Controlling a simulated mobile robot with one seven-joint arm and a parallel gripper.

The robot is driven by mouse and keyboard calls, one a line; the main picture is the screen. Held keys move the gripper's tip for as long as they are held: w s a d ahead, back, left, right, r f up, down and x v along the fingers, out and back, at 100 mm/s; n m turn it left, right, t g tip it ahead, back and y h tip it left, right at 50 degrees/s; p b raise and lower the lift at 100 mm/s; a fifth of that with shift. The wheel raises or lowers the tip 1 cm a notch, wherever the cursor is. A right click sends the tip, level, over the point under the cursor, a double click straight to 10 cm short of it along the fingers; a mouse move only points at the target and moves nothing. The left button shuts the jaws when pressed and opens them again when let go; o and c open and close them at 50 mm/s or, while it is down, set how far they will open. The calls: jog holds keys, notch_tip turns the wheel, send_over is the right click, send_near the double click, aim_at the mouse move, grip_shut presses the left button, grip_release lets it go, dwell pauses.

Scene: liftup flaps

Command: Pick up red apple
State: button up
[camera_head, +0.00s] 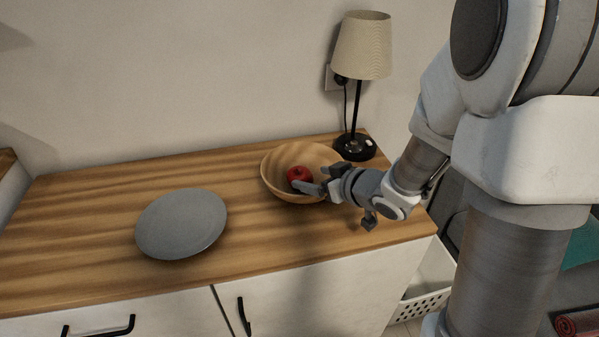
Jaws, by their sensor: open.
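The red apple (299,174) lies inside a shallow wooden bowl (272,171) on the wooden counter. My gripper (316,181) reaches in from the right, over the bowl's right side. It is open, with one dark finger close to the apple's lower right edge and the other further back. Whether a finger touches the apple cannot be told. My gripper hides the bowl's right part.
A grey plate (182,223) lies on the left. The counter (85,205) is otherwise clear. Cabinet doors with black handles are below its front edge.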

aim_at(305, 174)
jog(key=shift+b+x, duration=1)
jog(key=shift+x, duration=2.15)
jog(key=shift+a+r, duration=0.1)
jog(key=shift+c, duration=0.4)
jog(key=c, duration=1.1)
jog(key=shift+r, duration=0.1)
